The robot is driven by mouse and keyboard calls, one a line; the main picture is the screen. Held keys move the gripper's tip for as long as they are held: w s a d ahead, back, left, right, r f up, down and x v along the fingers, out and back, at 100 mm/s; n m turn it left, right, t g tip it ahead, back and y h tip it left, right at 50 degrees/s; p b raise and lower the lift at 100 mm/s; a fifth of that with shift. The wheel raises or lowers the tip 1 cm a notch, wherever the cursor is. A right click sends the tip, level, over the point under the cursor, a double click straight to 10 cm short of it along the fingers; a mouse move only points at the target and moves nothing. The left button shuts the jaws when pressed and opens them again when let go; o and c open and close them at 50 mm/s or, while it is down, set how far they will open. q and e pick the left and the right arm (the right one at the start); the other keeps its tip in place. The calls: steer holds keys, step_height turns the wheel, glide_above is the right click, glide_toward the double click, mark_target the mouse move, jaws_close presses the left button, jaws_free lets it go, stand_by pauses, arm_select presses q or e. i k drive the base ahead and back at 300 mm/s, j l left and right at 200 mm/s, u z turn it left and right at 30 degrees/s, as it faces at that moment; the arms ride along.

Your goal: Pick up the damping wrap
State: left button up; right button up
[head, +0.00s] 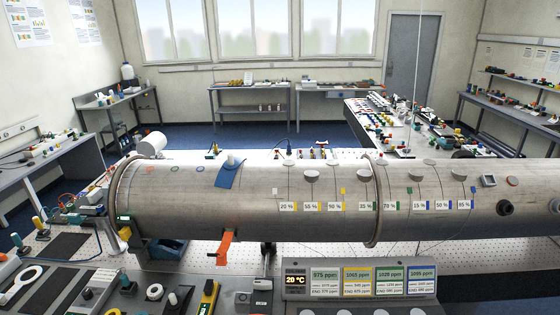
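A blue curved sheet (229,176), which looks like the damping wrap, lies draped over the upper front of the large metal pipe (330,205), left of its middle. A small pale piece (232,160) sits at its top edge. An orange piece (225,246) hangs at the pipe's lower edge below the blue sheet; I cannot tell for sure what it is. Neither of my grippers shows in the head view, and nothing is seen touching the blue sheet.
Several sensors with percent labels (288,206) line the pipe to the right. A display panel (358,282) stands in front. Tools, including a yellow handheld device (208,297), crowd the near bench. A perforated table (477,262) lies under the pipe.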

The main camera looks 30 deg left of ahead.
mark_target(226, 174)
steer(key=u, duration=1.25)
steer(key=z, duration=0.1)
steer(key=k+j, duration=0.05)
